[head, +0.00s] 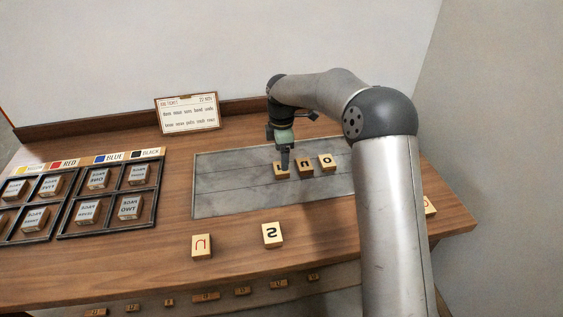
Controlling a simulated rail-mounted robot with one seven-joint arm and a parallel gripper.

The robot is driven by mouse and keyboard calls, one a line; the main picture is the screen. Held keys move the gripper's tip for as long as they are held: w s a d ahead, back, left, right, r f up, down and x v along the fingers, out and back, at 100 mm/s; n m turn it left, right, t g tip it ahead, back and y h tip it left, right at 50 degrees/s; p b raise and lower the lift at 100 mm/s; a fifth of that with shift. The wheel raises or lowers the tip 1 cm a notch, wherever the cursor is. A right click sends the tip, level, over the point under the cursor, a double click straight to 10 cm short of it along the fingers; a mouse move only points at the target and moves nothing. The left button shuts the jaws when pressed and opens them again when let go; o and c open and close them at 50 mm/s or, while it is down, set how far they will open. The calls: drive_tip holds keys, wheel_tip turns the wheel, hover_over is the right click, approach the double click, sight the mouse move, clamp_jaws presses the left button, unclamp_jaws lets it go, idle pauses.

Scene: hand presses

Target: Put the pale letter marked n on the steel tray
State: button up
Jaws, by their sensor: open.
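The steel tray (235,190) is a flat grey plate in the middle of the wooden table. Three pale letter blocks stand in a row on it: a left block (281,171) whose mark is partly covered by my gripper, a middle one (304,166) that reads like u or n, and an o block (326,161). My gripper (285,164) is open, pointing down at the left block; whether it touches it is unclear.
Another block (430,206) is partly hidden behind my arm. The tray's left part is bare.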

wheel_tip(320, 180, up, 7)
drive_tip(key=s+d+r+m, duration=0.4)
drive_tip(key=s+d+m, duration=0.1)
drive_tip(key=s, duration=0.4)
drive_tip(key=s+d+f+m, duration=0.1)
drive_tip(key=s+d+m, duration=0.3)
drive_tip(key=s, duration=0.5)
drive_tip(key=s+d+f+m, duration=0.2)
drive_tip(key=s+d+m, duration=0.2)
drive_tip(key=s, duration=0.6)
drive_tip(key=s+d+f+m, duration=0.1)
drive_tip(key=s+d+m, duration=0.3)
drive_tip(key=s+m, duration=0.3)
drive_tip(key=s, duration=0.2)
drive_tip(key=shift+s+f, duration=0.35)
drive_tip(key=shift+f, duration=0.05)
